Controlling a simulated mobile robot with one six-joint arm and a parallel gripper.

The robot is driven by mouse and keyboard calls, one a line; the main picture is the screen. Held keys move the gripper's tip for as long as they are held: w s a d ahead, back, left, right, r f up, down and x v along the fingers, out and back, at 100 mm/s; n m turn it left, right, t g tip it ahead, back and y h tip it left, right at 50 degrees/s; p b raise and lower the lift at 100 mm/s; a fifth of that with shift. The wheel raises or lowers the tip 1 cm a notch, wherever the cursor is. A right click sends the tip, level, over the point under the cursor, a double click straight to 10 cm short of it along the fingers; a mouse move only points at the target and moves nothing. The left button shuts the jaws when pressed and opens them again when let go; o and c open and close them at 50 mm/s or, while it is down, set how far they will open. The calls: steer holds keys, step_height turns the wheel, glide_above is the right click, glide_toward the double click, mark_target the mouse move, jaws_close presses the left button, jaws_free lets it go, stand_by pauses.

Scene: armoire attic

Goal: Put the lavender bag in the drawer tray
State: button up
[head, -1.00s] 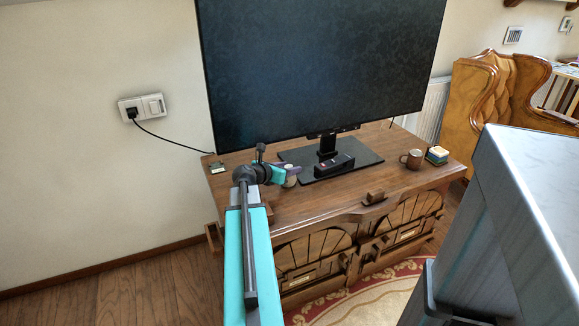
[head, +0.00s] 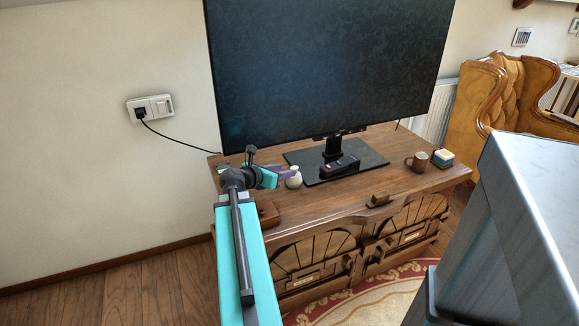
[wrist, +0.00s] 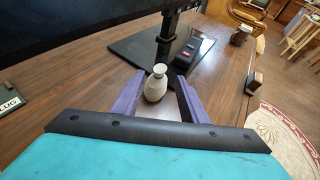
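A small pale pouch-shaped object with a narrow neck, seemingly the lavender bag (head: 293,179), stands upright on the cabinet top, left of the monitor's base. It also shows in the wrist view (wrist: 155,84). My gripper (head: 284,172) is open and low over the cabinet top. In the wrist view its purple fingers (wrist: 160,82) are on either side of the bag, which is nearer the left finger. A gap shows on the right; I cannot tell whether the left finger touches it. I cannot make out the drawer tray; my arm covers part of the cabinet's left front.
A large monitor (head: 320,70) stands on a black glass base (head: 365,160) with a black device (head: 340,165) on it. A mug (head: 417,161) and stacked coasters (head: 443,158) are at the right. A small sign (wrist: 10,101) lies at left. A grey box-like surface (head: 520,220) fills the right foreground.

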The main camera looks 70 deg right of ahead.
steer(key=v, duration=0.4)
steer(key=shift+w+p, duration=0.2)
steer(key=shift+p, duration=0.1)
steer(key=shift+r, duration=0.1)
